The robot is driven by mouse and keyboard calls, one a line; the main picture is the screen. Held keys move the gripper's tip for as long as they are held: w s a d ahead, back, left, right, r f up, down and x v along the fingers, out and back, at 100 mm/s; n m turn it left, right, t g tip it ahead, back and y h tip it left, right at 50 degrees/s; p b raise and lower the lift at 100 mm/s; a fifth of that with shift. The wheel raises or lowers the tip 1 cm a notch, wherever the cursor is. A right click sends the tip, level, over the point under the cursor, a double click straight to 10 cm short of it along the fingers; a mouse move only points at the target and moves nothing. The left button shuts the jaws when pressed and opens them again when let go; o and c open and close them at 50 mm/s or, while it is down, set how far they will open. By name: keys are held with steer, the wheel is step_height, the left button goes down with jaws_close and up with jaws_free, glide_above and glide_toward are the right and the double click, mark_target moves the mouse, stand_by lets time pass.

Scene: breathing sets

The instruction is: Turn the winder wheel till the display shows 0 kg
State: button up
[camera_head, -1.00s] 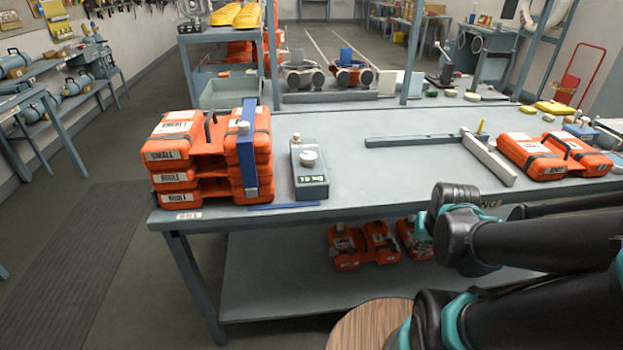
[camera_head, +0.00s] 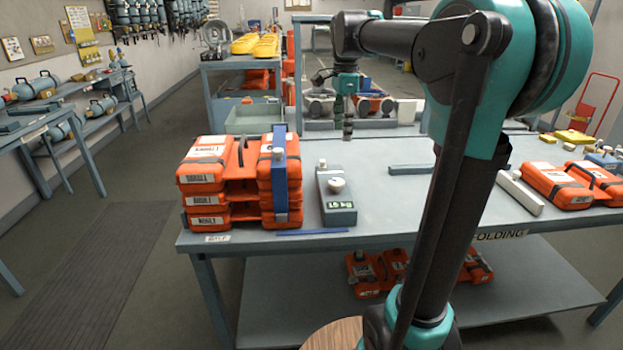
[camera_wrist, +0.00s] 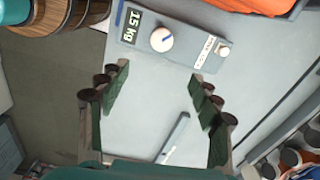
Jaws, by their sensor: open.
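The winder is a grey box (camera_head: 336,212) on the table, just right of the stacked orange cases. Its white winder wheel (camera_head: 337,185) is on top. In the wrist view, the wheel (camera_wrist: 161,39) carries a blue mark, and the green display (camera_wrist: 130,26) beside it reads 15 or 1.5 kg; I cannot make out a decimal point. My gripper (camera_head: 346,130) hangs fingers down above the table, beyond the winder. In the wrist view, my gripper (camera_wrist: 160,75) is open and empty, with the wheel ahead of its fingertips and apart from them.
Stacked orange cases (camera_head: 219,190) with an upright blue bar (camera_head: 280,175) stand close left of the winder. A blue strip (camera_head: 312,232) lies before it. A pale bar (camera_head: 520,193) and more orange cases (camera_head: 557,185) lie right.

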glide_toward(336, 182)
step_height(336, 182, down, 9)
steer(key=shift+w+d+r, duration=0.1)
steer(key=shift+w+r, duration=0.05)
stand_by(0.5)
steer(key=c, duration=1.2)
steer(key=shift+o, duration=0.2)
